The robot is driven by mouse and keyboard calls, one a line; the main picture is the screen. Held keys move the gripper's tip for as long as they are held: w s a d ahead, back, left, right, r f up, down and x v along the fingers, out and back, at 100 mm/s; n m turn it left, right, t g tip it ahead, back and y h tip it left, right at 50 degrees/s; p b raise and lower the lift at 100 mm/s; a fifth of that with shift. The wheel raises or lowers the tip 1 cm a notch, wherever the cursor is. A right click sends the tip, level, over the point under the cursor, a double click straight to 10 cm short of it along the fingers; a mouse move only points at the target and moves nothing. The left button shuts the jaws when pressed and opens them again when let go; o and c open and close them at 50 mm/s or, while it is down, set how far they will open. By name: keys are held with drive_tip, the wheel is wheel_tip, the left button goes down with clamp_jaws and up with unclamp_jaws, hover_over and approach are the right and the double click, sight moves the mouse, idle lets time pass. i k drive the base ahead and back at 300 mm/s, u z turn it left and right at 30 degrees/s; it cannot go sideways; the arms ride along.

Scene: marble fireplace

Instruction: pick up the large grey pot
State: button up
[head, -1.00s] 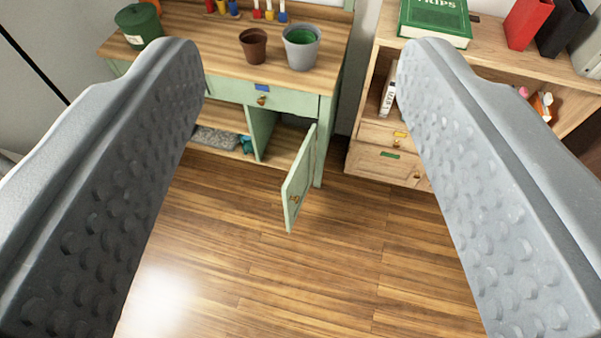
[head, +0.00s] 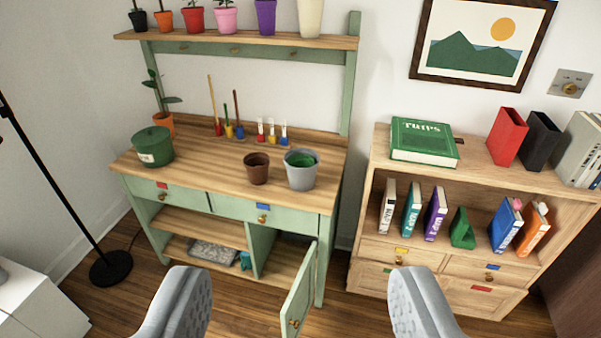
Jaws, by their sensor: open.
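The large grey pot (head: 301,174) stands upright on the wooden top of the green potting bench (head: 190,190), near its right front corner. Its inside looks green. A smaller brown pot (head: 257,169) stands just left of it. My gripper (head: 298,300) is open and empty, with its two grey fingers wide apart at the bottom of the head view. The fingers appear well in front of the bench and below the pot in the picture. Nothing lies between the fingertips except the view of the floor and the open cabinet door.
A green cabinet door (head: 298,292) hangs open below the pot. A green tin (head: 153,147), a potted plant (head: 161,122) and small coloured tools stand on the bench. An upper shelf (head: 240,40) holds several pots. A bookcase (head: 455,260) stands right; a black lamp (head: 110,267) stands left.

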sight(299, 179)
drive_tip(key=z, duration=0.5)
drive_tip(key=i, duration=0.7)
drive_tip(key=z, duration=0.55)
drive_tip(key=i, duration=1.7)
drive_tip(key=u, duration=0.7)
